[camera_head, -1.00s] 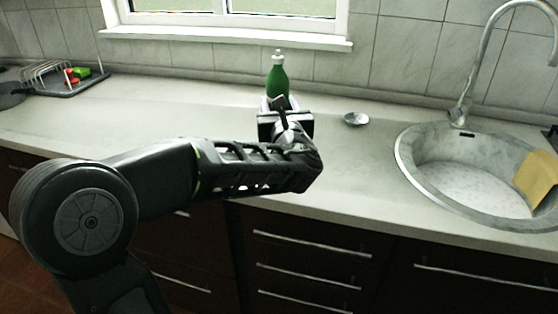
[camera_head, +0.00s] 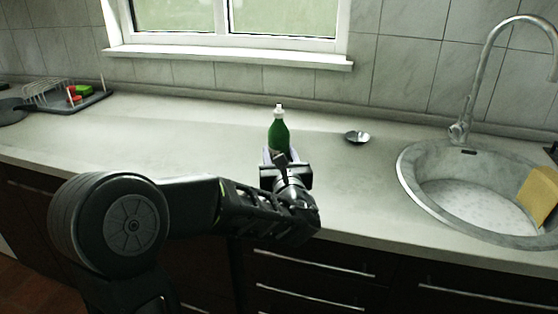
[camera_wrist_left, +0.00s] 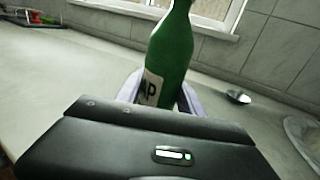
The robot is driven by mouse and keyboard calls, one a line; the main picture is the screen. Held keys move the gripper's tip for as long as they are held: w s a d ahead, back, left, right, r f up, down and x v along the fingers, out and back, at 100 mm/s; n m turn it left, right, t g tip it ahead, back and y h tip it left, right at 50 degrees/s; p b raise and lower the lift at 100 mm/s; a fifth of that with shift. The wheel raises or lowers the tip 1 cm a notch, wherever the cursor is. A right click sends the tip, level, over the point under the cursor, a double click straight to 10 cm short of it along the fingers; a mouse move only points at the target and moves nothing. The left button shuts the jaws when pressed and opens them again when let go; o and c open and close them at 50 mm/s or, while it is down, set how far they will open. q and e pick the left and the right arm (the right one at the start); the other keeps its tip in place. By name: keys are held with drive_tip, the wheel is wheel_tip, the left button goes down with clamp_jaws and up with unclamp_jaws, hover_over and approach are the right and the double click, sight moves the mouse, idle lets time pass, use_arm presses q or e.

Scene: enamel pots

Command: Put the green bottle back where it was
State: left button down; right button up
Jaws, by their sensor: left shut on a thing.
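The green bottle (camera_head: 279,135) with a white cap is upright over the counter, left of the sink. My left gripper (camera_head: 279,153) is shut on its lower part, which the gripper partly hides in the head view. In the left wrist view the bottle (camera_wrist_left: 172,52) stands between the two pale fingers of the left gripper (camera_wrist_left: 160,92), with part of a white label showing. I cannot tell whether its base touches the counter. My right gripper is not in view.
A small metal dish (camera_head: 357,137) lies right of the bottle. The round sink (camera_head: 408,185) with a faucet (camera_head: 462,125) and yellow cloth (camera_head: 540,194) is at right. A dark tray (camera_head: 88,103) with a rack is at far left. The counter (camera_head: 170,135) between is clear.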

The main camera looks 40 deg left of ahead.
use_arm(q)
drive_tip(key=shift+f, duration=0.75)
drive_tip(key=shift+f+b, duration=0.15)
drive_tip(key=shift+b, duration=0.15)
drive_tip(key=c, duration=0.7)
unclamp_jaws()
drive_tip(key=shift+c, duration=0.2)
drive_tip(key=shift+r+p, duration=0.25)
drive_tip(key=shift+p, duration=0.1)
drive_tip(key=v, duration=1.2)
